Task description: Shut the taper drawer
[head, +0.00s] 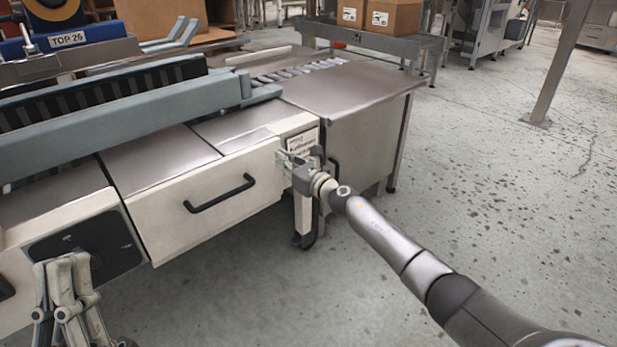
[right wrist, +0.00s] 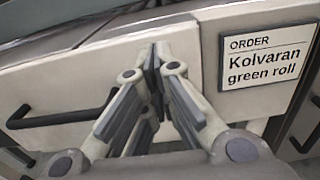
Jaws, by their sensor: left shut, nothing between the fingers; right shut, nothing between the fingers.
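The drawer (head: 225,175) has a wide cream front with a black bar handle (head: 221,194), set in the bench side. In the right wrist view the handle (right wrist: 62,118) lies to the left of the fingers. I cannot tell whether the drawer front is fully flush. My right gripper (head: 283,158) is shut and empty, with its tips at the right end of the drawer front, just left of the label. In the right wrist view its tips (right wrist: 156,62) are at or very near the panel; contact is unclear. My left gripper (head: 64,265) is shut and empty at the lower left.
A label (right wrist: 264,48) reading "ORDER Kolvaran green roll" is right of the drawer. A dark panel (head: 85,247) is on its left. The bench top carries a grey-green guide rail (head: 120,112). Open floor (head: 500,200) lies to the right; a post (head: 562,65) stands farther back.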

